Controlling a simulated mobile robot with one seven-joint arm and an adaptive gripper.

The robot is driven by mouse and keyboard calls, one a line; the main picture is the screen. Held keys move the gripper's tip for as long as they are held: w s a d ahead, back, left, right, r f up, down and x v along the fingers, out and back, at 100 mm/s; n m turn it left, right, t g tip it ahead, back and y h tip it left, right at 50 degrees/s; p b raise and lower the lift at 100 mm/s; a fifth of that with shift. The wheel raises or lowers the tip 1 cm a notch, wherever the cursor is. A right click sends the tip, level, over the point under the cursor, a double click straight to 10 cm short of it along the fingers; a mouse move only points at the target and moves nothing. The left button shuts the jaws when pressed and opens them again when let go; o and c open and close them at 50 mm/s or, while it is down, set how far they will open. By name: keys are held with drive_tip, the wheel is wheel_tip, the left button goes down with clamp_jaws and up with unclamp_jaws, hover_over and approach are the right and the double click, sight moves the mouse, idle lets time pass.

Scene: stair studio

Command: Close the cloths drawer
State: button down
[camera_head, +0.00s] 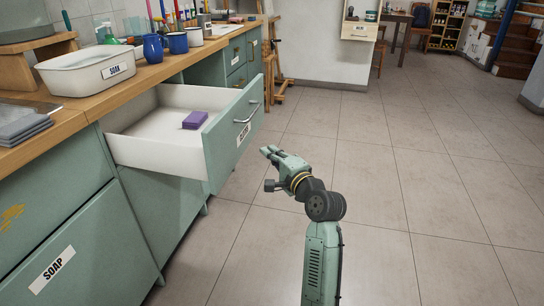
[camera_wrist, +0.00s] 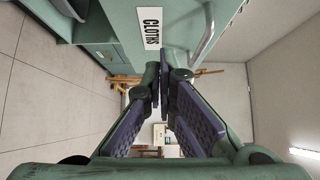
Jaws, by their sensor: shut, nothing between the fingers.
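The cloths drawer is pulled out from the green cabinet, its pale green front (camera_head: 222,152) facing right. Its label, partly visible, and metal handle (camera_head: 248,112) are on that front. A purple block (camera_head: 195,120) lies inside on the white drawer bottom. In the wrist view the CLOTHS label (camera_wrist: 150,28) and the handle (camera_wrist: 207,38) show clearly above the fingers. My gripper (camera_head: 266,151) is shut and empty, just right of the drawer front and lower than the handle. Its closed fingers (camera_wrist: 163,72) also show in the wrist view. Whether they touch the front is unclear.
A wooden worktop (camera_head: 155,72) carries a white SOAK basin (camera_head: 88,73), blue mugs (camera_head: 177,42) and folded grey cloths (camera_head: 20,122). A wooden easel (camera_head: 272,65) stands beyond. The tiled floor at right is clear.

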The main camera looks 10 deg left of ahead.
sight(240, 134)
drive_tip(key=w+a, duration=0.1)
drive_tip(key=a, duration=0.1)
drive_tip(key=w+a, duration=0.2)
drive_tip(key=a, duration=0.1)
drive_tip(key=w+a, duration=0.1)
drive_tip(key=a, duration=0.2)
drive_tip(key=shift+w+p, duration=0.2)
drive_tip(key=shift+p, duration=0.2)
drive_tip(key=shift+a, duration=0.15)
